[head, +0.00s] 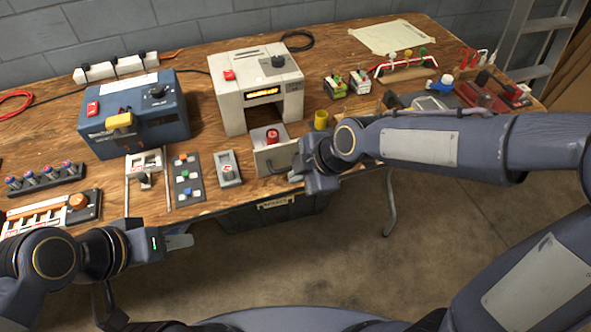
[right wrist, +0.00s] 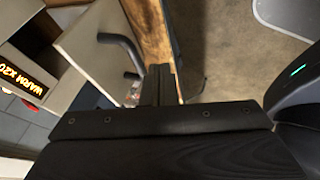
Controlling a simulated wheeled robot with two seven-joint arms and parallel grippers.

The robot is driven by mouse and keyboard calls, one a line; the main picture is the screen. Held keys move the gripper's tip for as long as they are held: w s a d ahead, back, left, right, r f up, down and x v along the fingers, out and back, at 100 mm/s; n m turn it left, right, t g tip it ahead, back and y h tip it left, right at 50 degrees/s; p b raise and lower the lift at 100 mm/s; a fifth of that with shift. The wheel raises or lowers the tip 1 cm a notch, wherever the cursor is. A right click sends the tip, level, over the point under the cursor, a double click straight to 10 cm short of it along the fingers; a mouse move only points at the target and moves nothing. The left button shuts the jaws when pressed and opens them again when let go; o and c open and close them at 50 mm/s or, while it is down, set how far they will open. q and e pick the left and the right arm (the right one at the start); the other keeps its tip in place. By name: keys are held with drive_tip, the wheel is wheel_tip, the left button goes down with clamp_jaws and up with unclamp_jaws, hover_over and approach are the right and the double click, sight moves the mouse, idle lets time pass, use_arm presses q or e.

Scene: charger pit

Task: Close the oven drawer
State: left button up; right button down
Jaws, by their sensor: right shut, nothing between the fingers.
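The oven is a white box (head: 232,100) with a lit orange display on the table's back middle. Its drawer (head: 268,162) is pulled out at the front, with a red round item (head: 272,137) in it. In the right wrist view the drawer's pale front panel (right wrist: 92,50) shows with a dark bar handle (right wrist: 122,45). My right gripper (head: 294,177) is at the drawer's right front; in the wrist view its fingers (right wrist: 158,72) are together and empty beside the handle. Whether they touch it is unclear. My left gripper (head: 188,241) hangs before the table's front edge, away from the drawer; its jaw opening is unclear.
A blue machine (head: 140,125) stands left of the oven. A grey tray (head: 229,168) and a button panel (head: 187,178) lie left of the drawer. A yellow cup (head: 321,120) stands to its right.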

drive_tip(key=shift+w+a+f, duration=0.15)
drive_tip(key=shift+w+a, duration=0.1)
drive_tip(key=shift+w, duration=0.45)
